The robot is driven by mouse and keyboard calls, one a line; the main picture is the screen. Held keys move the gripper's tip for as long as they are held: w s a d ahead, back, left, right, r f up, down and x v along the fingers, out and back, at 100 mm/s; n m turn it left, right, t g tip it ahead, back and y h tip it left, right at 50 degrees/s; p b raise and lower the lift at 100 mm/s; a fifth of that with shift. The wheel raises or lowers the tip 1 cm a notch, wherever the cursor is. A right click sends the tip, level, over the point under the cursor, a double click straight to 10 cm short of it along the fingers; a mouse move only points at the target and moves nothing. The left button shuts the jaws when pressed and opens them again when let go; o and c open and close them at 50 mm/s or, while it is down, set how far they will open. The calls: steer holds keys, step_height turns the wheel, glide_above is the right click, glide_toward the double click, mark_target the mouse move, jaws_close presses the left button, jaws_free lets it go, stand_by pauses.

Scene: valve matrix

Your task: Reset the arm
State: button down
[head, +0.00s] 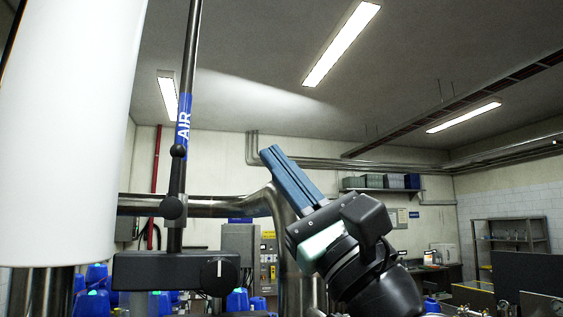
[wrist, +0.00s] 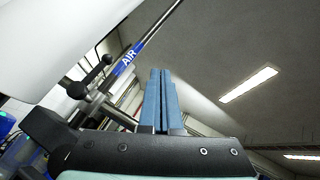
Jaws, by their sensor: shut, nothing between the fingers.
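My gripper (head: 272,152) is raised in front of the pipework in the head view, its blue fingers pointing up and to the left. The fingers lie side by side, shut with nothing between them. In the wrist view the gripper (wrist: 161,74) also shows shut and empty, with the ceiling behind it. The fingers appear apart from the pipes, though the depth is hard to judge. My arm bends below the gripper at the lower right of the head view, and most of it is out of frame.
A vertical pipe with a blue AIR label (head: 184,122) stands left of my gripper, above a dark box with a black knob (head: 217,270). A large white cylinder (head: 65,130) fills the left. A thick steel pipe (head: 245,205) bends behind my gripper. Several blue containers (head: 95,275) stand low left.

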step_height(320, 180, down, 6)
steer(key=a+n+t+h+b, duration=0.1)
steer(key=a+n+t+h, duration=0.1)
steer(key=n+t+h, duration=0.3)
steer(key=s+d+f+n+t+h+b, duration=0.1)
steer(key=s+d+f+n+t+h, duration=0.1)
steer(key=s+n+h, duration=0.4)
steer(key=s+d+f+n+t+h+b, duration=0.1)
steer(key=s+f+n+t+h, duration=0.2)
steer(key=h, duration=0.7)
steer(key=s+f+n, duration=0.2)
steer(key=s+n, duration=0.1)
steer(key=shift+s+d+h+b, duration=0.3)
steer(key=shift+d+h+b, duration=0.05)
steer(key=shift+h+b, duration=0.05)
steer(key=shift+r, duration=0.1)
